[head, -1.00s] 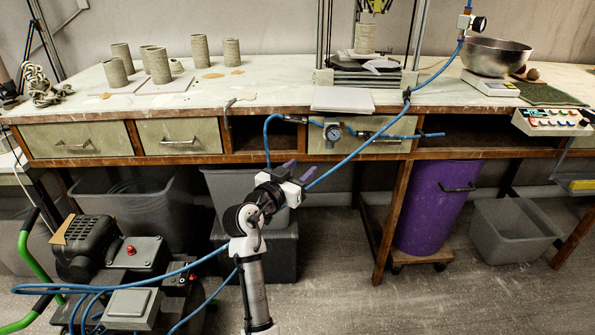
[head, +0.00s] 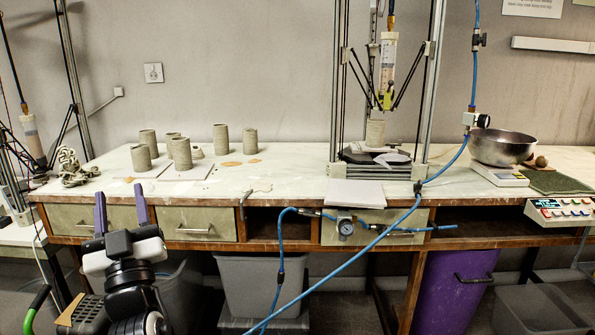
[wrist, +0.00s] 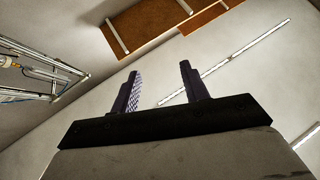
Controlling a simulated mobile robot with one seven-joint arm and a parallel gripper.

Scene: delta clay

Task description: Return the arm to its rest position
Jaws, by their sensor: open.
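My gripper (head: 121,208) is at the lower left in the head view, with two purple fingers pointing up. The fingers stand apart with nothing between them. It is in front of the bench's left drawers, from this viewpoint overlapping the front edge. In the wrist view my gripper (wrist: 161,88) is also open and empty. That view faces upward toward the ceiling. Most of my arm below the wrist is out of the head view.
A workbench (head: 290,185) carries several clay cylinders (head: 181,153), a clay printer frame (head: 437,80) and a steel bowl (head: 503,147) on a scale. A blue hose (head: 345,267) hangs across the front. Grey bins and a purple barrel (head: 450,290) stand below.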

